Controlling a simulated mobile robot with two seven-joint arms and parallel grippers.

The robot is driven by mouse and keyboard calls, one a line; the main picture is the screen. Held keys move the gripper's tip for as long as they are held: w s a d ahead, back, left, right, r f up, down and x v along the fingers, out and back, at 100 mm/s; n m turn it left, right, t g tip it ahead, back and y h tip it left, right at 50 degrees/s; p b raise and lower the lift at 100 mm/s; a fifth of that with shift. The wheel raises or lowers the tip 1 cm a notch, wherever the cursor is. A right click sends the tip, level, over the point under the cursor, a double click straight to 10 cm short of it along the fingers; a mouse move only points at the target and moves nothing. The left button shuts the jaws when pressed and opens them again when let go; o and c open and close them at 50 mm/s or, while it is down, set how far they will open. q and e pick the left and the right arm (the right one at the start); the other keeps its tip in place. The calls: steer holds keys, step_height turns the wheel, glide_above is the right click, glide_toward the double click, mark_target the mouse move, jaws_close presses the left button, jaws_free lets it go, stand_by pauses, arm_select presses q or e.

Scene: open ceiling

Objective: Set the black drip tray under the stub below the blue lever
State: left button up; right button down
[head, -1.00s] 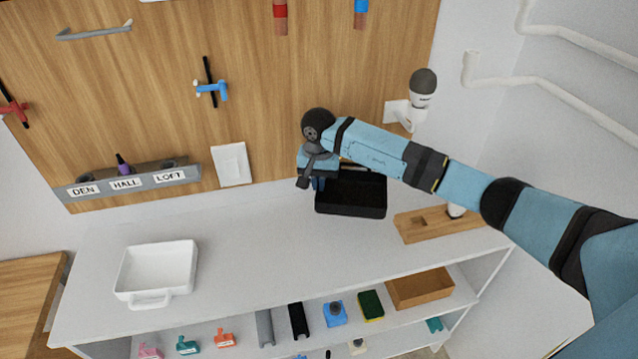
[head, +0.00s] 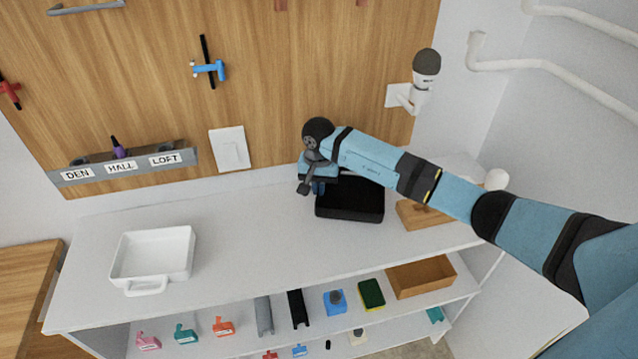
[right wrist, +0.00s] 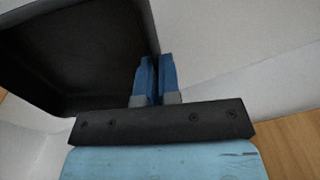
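The black drip tray (head: 350,200) is at the back of the white counter, right of the middle in the head view. My right gripper (head: 318,187) is at its left end. In the right wrist view, the blue fingers (right wrist: 156,80) are close together at a corner of the tray (right wrist: 80,60), apparently pinching its wall. I cannot tell whether the tray touches the counter. A blue lever (head: 208,70) with a black bar is on the wooden wall panel. Two copper stub ends (head: 281,4) (head: 361,3) are cut off at the top edge. My left gripper is not in view.
A white tray (head: 120,272) stands on the counter's left. A wooden block (head: 415,215) lies right of the black tray, partly behind my arm. A labelled rack (head: 95,172) and a white plate (head: 230,150) are on the panel. Middle counter is clear; several items fill the lower shelf.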

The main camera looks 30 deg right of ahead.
steer(key=shift+f+b, duration=0.6)
steer(key=shift+f, duration=0.05)
stand_by(0.3)
steer(key=c, duration=1.2)
jaws_free()
steer(key=shift+c, duration=0.2)
